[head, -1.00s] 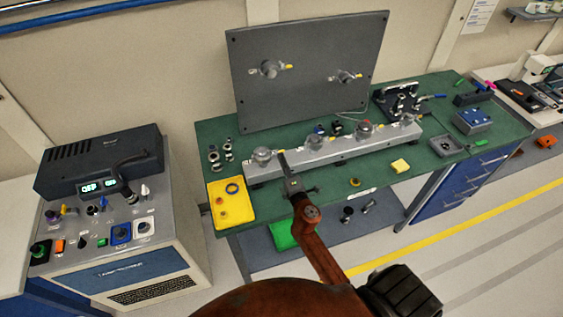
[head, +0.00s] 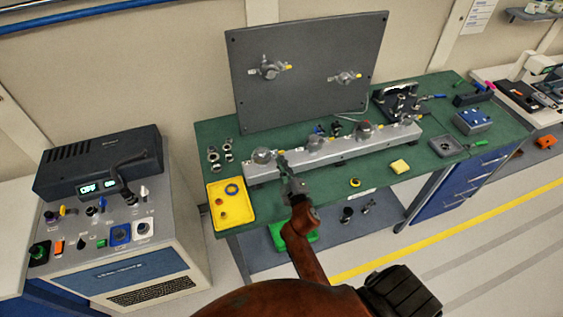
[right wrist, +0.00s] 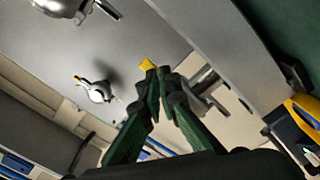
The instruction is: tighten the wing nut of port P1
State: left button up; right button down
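A long grey manifold (head: 335,151) lies on the green bench and carries several round ports. Its leftmost port (head: 262,156) has a yellow tag (head: 281,152) at its right side. I cannot read which port is P1. My right gripper (head: 284,162) is at this leftmost port, close to the tag. In the right wrist view its dark green fingers (right wrist: 161,76) converge with a narrow gap at the tips, just below a yellow tag (right wrist: 147,64). Grey metal shows beside the right finger. The wing nut is not clearly seen, and I cannot tell whether the fingers touch it. My left gripper is out of view.
A grey upright panel (head: 310,100) with two fittings stands behind the manifold. A yellow tray (head: 240,212) lies left of my right arm. A control console (head: 105,215) stands at the left. A yellow block (head: 399,166) lies on the bench's front right.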

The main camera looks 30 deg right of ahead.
jog(key=shift+f+m, duration=0.2)
jog(key=shift+m, duration=0.1)
jog(key=c, duration=2.5)
grip_release()
jog(key=shift+r, duration=0.1)
